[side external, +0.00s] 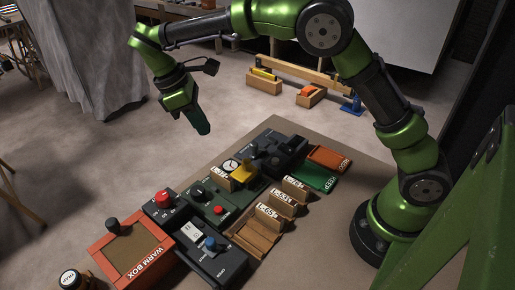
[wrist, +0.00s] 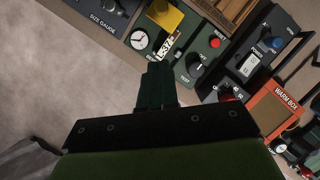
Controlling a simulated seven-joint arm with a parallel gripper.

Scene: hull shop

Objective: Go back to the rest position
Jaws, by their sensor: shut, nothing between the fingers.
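My gripper (side external: 199,122) hangs at the end of my raised green arm in the side external view. It is above and beyond the far left edge of the table (side external: 343,165), clear of everything on it. In the wrist view the dark fingers (wrist: 158,84) are together with nothing between them. They point toward the row of devices, and part of the row is hidden behind the gripper body.
A grey curtain (side external: 85,55) hangs at left. Open floor lies beneath the gripper.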

